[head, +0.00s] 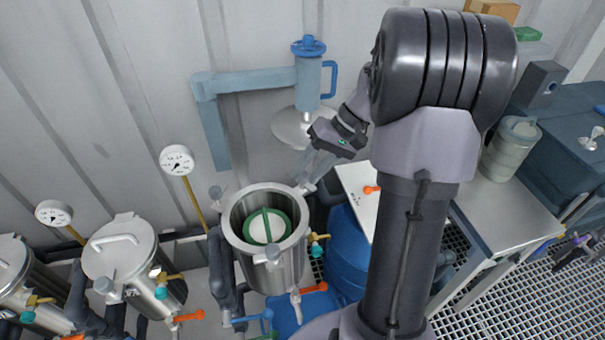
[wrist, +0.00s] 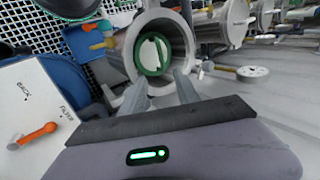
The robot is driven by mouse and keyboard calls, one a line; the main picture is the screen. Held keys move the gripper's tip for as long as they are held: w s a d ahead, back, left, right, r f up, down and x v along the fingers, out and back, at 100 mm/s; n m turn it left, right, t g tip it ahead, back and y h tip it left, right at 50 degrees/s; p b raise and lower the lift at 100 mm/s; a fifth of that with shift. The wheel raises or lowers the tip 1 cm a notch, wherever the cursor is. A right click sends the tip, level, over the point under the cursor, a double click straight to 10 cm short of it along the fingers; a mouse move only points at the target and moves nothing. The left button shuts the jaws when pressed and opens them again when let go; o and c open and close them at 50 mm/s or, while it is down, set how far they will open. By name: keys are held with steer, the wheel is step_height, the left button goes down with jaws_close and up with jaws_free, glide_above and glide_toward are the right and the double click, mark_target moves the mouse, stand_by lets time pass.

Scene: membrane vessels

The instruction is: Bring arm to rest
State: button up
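My gripper (head: 309,178) is at the end of my arm, beside the upper right rim of an open steel vessel (head: 288,261). In the wrist view its two fingers (wrist: 161,88) stand apart with nothing between them, pointing toward the vessel (wrist: 187,28). Whether a fingertip touches the rim I cannot tell. A white membrane disc with a green ring and green crossbar (head: 266,226) lies inside the vessel; it also shows in the wrist view (wrist: 151,54). My upper arm stands large in the head view and hides part of the bench area.
A blue lid-lifting post (head: 308,80) with a raised lid (head: 290,127) stands behind the vessel. Closed vessels (head: 120,255) with gauges (head: 177,160) are at left. A white labelled board (wrist: 35,105) with an orange handle lies beside a blue drum (head: 347,255). A metal bench (head: 505,205) is right.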

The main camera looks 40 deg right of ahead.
stand_by(0.3)
steer(key=s+a+r+h, duration=0.2)
steer(key=a+r, duration=0.2)
steer(key=a, duration=0.4)
steer(key=s+a+r+h, duration=0.1)
steer(key=s+a+r, duration=0.25)
steer(key=a, duration=0.35)
steer(key=s+a+r+t+h, duration=0.1)
steer(key=s+a+t, duration=0.2)
steer(key=s+a, duration=0.5)
steer(key=shift+s+a+b, duration=0.15)
steer(key=shift+s+b, duration=0.3)
steer(key=shift+s, duration=0.2)
